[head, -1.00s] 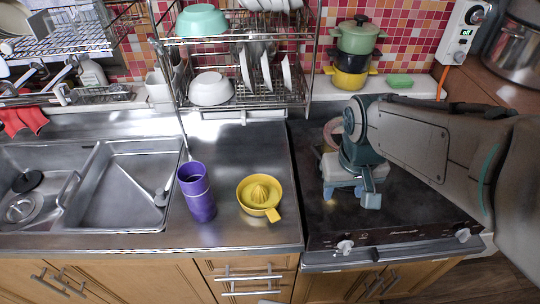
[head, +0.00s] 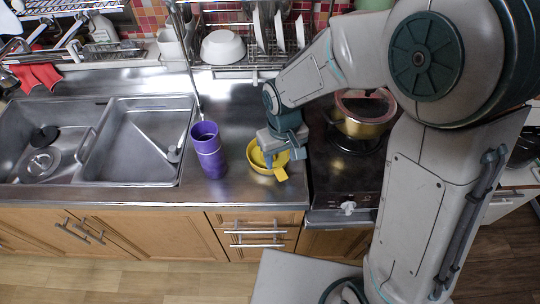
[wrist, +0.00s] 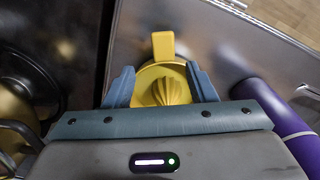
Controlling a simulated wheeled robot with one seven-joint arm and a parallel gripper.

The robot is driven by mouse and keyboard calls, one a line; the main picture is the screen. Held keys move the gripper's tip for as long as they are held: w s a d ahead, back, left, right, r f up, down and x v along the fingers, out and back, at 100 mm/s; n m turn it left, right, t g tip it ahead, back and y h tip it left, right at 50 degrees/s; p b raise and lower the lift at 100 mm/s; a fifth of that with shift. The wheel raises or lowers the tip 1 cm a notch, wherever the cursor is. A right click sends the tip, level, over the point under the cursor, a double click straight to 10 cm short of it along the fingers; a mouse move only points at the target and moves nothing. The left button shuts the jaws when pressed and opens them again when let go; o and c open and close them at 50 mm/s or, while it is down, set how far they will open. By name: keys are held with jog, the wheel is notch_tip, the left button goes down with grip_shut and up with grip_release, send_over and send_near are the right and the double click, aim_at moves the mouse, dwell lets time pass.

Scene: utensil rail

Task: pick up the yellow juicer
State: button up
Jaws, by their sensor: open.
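The yellow juicer (head: 256,158) sits on the steel counter, right of the purple cup, partly hidden by my gripper in the head view. In the wrist view the juicer (wrist: 162,84) shows its ribbed cone and a flat handle pointing away from my gripper. My gripper (head: 278,155) is over the juicer, pointing down. In the wrist view my gripper (wrist: 161,88) is open, with one blue finger on each side of the juicer's bowl. I cannot tell whether the fingers touch it.
A tall purple cup (head: 208,150) stands close to the left of the juicer. A pot (head: 362,114) is on the stove to the right. The double sink (head: 140,140) lies to the left, and a dish rack with a white bowl (head: 221,47) is behind.

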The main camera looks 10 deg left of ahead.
aim_at(278, 169)
jog(key=shift+s+a+f+p, duration=0.15)
jog(key=shift+f+p, duration=0.1)
jog(key=shift+f, duration=1.3)
jog(key=shift+w+a+f+p, duration=0.1)
jog(key=shift+f+p, duration=0.15)
jog(key=shift+f, duration=1.25)
grip_shut()
